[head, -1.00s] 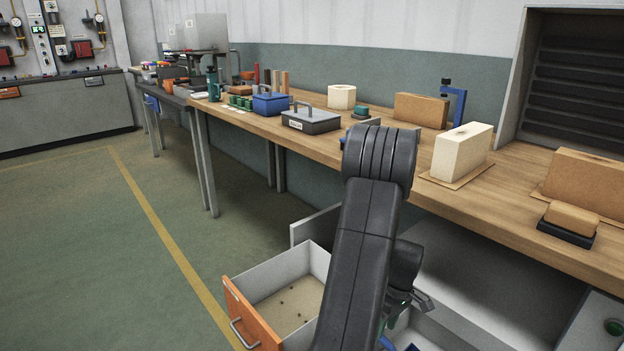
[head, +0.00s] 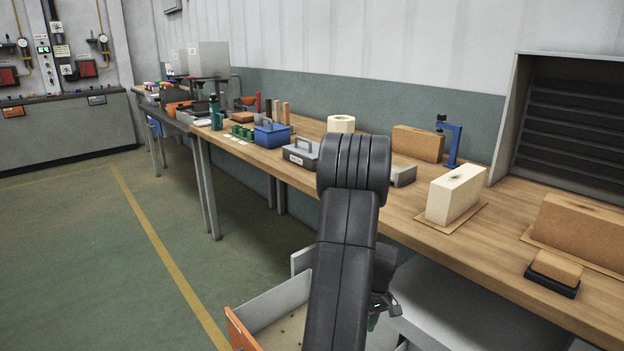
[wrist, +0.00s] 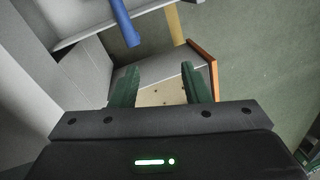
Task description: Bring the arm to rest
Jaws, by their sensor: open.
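My gripper (wrist: 157,85) shows in the wrist view with its two green fingers apart and nothing between them. It points down toward the open drawer (wrist: 197,57), whose orange front is at the right of that view. In the head view my dark arm stands in the middle, and the gripper is mostly hidden behind it, low beside the bench. The drawer (head: 283,303) shows there at the bottom, partly covered by my arm. Small dark specks lie on its floor.
The wooden workbench (head: 420,215) runs along the wall, bearing a blue toolbox (head: 271,134), a grey case (head: 300,153), a pale block (head: 455,193) and brown blocks. A blue bar (wrist: 124,22) shows in the wrist view. Open green floor (head: 80,240) lies to the left.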

